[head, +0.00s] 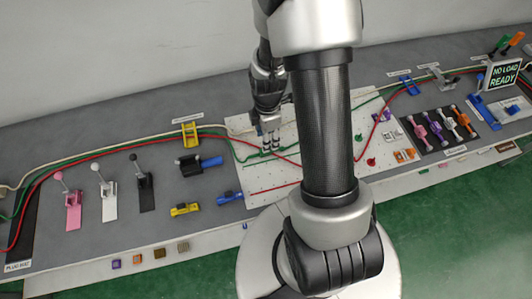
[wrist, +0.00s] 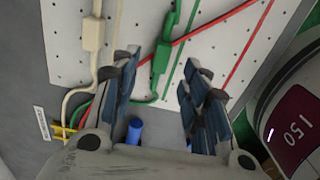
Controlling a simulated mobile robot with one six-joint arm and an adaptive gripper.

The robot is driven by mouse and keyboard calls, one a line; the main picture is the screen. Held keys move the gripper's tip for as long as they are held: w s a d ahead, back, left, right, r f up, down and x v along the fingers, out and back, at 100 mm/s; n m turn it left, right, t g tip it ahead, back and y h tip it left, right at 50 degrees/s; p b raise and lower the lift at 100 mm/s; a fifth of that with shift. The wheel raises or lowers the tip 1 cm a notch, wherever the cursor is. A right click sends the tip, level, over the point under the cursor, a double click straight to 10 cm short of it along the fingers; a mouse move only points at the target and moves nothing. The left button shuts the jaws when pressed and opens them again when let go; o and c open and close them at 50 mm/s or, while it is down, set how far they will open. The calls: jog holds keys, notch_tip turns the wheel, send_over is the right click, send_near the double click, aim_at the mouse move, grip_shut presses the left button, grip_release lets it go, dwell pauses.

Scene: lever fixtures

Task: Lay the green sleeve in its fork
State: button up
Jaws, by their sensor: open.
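The green sleeve (wrist: 161,57) is a small block on the green cable, lying over the white pegboard (wrist: 225,20) in the wrist view. My gripper (wrist: 159,67) is open, with one finger on each side of the sleeve in the picture. Nothing is between the pads that I can see gripped; the height gap to the sleeve is unclear. In the head view my gripper (head: 268,145) is low over the left part of the pegboard, and the sleeve is too small to make out there. A yellow fork (head: 190,133) stands left of the board; blue (head: 406,85) and grey (head: 438,76) ones stand right.
A cream sleeve (wrist: 93,33) on its cable lies left of the green one, and a red cable (wrist: 215,28) crosses nearby. A black-and-blue part (head: 200,163) sits left of the board. Levers (head: 108,190) stand further left. My arm hides part of the board.

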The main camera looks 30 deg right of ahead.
jog(key=f, duration=0.2)
jog(key=f+b, duration=0.1)
jog(key=f, duration=0.1)
jog(key=f+b, duration=0.1)
jog(key=f, duration=0.1)
jog(key=shift+a, duration=0.25)
jog(key=shift+r, duration=0.15)
jog(key=shift+s, duration=0.1)
jog(key=shift+c, duration=0.4)
grip_shut()
